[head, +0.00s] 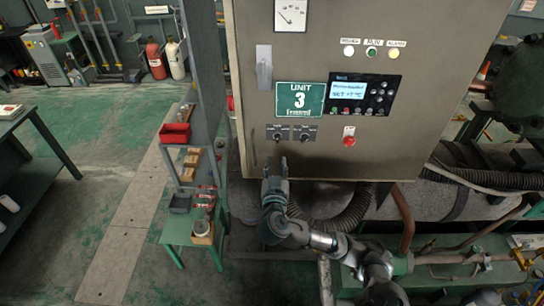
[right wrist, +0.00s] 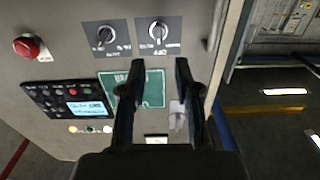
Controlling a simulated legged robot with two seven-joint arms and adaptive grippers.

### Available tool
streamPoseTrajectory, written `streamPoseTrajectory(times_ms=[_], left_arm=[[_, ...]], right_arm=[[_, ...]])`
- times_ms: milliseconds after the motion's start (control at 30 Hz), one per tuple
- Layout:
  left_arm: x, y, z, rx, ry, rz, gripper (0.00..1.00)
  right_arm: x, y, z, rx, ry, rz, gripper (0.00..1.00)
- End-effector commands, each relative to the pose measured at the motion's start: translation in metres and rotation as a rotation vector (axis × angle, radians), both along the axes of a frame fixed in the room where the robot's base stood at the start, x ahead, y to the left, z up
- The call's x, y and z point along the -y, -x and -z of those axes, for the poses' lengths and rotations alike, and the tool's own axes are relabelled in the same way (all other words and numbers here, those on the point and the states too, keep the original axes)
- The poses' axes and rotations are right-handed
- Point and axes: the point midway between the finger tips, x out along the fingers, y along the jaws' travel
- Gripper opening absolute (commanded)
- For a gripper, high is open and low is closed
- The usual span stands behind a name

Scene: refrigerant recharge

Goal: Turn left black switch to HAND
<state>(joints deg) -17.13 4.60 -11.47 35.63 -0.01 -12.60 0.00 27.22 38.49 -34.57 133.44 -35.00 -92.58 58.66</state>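The left black switch (head: 277,135) is on a dark plate low on the grey cabinet front, and it shows in the right wrist view (right wrist: 158,33) with its knob about upright. A second black switch (head: 304,134) is beside it, also in the right wrist view (right wrist: 106,35). The labels are too small to read surely. My right gripper (head: 275,163) is just below the left switch in the head view, fingers pointing up. In the right wrist view its two fingers (right wrist: 155,68) are spread and empty, apart from the switch. My left gripper is not in view.
The grey cabinet (head: 440,45) carries a green Unit 3 sign (head: 300,99), a display panel (head: 363,94), a red button (head: 348,141) and a grey handle (head: 264,70). A narrow shelf with a red bin (head: 175,133) stands to the left. Pipes and a hose lie below right.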

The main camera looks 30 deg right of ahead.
Motion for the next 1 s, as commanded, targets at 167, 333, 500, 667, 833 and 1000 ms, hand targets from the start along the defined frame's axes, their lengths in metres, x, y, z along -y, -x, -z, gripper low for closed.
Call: streamPoseTrajectory(times_ms=[167,333,500,667,833,1000], left_arm=[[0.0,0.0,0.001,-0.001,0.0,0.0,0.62],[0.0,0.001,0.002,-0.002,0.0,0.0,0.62],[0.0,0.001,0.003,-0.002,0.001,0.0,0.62],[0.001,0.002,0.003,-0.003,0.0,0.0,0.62],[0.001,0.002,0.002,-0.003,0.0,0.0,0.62],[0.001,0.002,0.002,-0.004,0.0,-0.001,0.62]], right_arm=[[0.009,-0.014,0.001,-0.002,0.003,0.002,0.32],[0.02,-0.032,0.001,-0.003,0.004,0.002,0.32],[0.031,-0.049,0.001,-0.004,0.002,0.003,0.32],[0.041,-0.065,0.0,-0.003,0.004,0.003,0.32],[0.045,-0.075,0.001,-0.006,0.001,-0.001,0.17],[0.045,-0.075,0.001,-0.006,0.001,-0.002,0.0]])
